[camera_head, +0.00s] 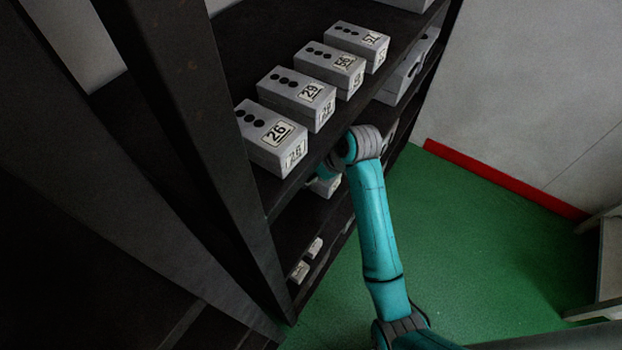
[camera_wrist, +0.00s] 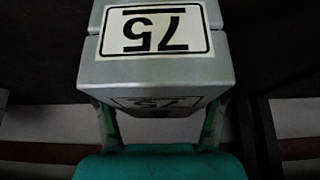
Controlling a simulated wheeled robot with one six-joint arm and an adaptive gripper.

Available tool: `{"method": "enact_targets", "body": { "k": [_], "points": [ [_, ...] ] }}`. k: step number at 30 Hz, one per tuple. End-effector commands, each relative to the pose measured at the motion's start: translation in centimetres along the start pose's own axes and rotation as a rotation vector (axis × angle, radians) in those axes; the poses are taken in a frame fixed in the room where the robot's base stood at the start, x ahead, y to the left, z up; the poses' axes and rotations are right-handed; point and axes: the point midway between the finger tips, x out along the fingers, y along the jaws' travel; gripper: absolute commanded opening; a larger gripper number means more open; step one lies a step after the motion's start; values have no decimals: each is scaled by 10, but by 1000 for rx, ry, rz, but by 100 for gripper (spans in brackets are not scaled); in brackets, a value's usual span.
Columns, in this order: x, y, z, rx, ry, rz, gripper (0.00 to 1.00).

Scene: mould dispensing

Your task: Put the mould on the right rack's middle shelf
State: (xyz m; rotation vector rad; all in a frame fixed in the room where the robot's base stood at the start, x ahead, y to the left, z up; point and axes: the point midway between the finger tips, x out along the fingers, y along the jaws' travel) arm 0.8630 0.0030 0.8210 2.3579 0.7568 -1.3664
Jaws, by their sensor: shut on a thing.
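The mould is a grey block labelled 75 (camera_wrist: 155,72) that fills the upper middle of the wrist view, its label upside down there. My gripper (camera_wrist: 159,118) is shut on it, with one finger at each side of its near end. What lies under the held mould is hidden.
Several grey moulds, among them 26 (camera_head: 265,135) and 29 (camera_head: 297,95), stand in a row on the shelf above my wrist. Small pale blocks (camera_head: 299,271) sit lower down. A dark upright post (camera_head: 190,90) stands left. Green floor (camera_head: 480,250) lies open at right.

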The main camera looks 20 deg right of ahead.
Motion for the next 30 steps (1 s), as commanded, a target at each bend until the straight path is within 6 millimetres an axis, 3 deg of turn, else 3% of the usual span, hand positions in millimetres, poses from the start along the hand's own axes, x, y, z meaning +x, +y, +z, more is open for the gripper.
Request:
{"method": "enact_targets", "body": {
  "k": [5, 15, 26, 27, 30],
  "points": [
    [5, 0, -5, -1, 0, 0, 0],
    [32, 0, 12, -1, 1, 0, 0],
    [35, 0, 13, -1, 2, 0, 0],
    [36, 0, 14, 0, -1, -1, 73],
    [36, 0, 14, 0, 0, -1, 93]
  ]
}}
